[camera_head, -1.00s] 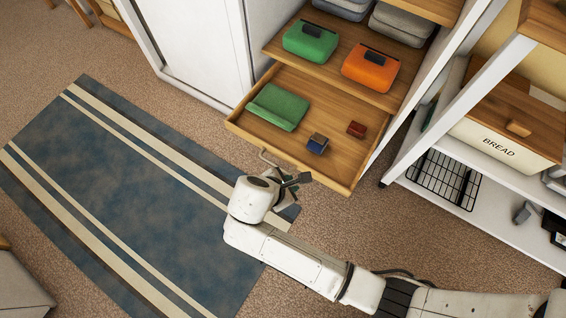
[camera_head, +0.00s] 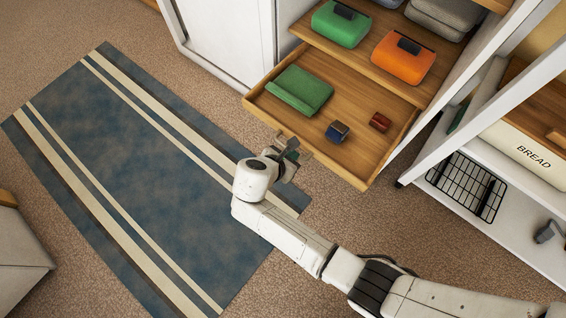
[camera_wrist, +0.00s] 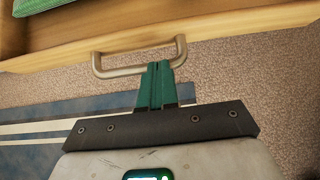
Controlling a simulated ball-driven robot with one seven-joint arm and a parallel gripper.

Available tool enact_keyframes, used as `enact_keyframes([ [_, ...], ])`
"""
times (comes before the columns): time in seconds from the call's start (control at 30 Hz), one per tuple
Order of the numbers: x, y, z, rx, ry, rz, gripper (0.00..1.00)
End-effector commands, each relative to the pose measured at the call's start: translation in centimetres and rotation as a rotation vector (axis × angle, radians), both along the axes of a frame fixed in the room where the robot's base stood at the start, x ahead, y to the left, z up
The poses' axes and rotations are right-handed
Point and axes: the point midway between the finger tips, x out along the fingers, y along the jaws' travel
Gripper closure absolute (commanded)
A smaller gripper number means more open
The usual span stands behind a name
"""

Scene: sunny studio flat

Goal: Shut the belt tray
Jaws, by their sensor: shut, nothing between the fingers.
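The belt tray (camera_head: 362,152) is a wooden drawer pulled out of the tall white unit. It holds a green folded item (camera_head: 300,90), a small dark blue item (camera_head: 338,131) and a small red-brown item (camera_head: 380,122). My gripper (camera_head: 287,150) is at the tray's front. In the wrist view, my gripper (camera_wrist: 160,68) is shut and empty. Its green fingertips overlap the bar of the tray's metal handle (camera_wrist: 115,71), right of the bar's middle. I cannot tell whether they touch it. The tray's wooden front (camera_wrist: 215,27) lies just beyond the handle.
A shelf above the tray carries a green case (camera_head: 341,24) and an orange case (camera_head: 403,59). To the right stand a white rack, a black wire basket (camera_head: 466,186) and a bread box (camera_head: 520,140). A blue striped rug (camera_head: 140,150) lies on clear carpet at left.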

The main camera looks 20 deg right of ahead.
Motion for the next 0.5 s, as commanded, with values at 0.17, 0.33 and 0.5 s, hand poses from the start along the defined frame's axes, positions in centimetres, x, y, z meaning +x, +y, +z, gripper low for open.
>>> enact_keyframes([
  [0.17, 1.2, -2.0, 0.1, 0.002, -0.004, -0.003, 1.00],
  [0.33, 1.6, -2.8, 0.2, 0.001, -0.002, -0.003, 1.00],
  [0.5, 1.7, -2.8, 0.3, 0.001, -0.002, -0.003, 1.00],
])
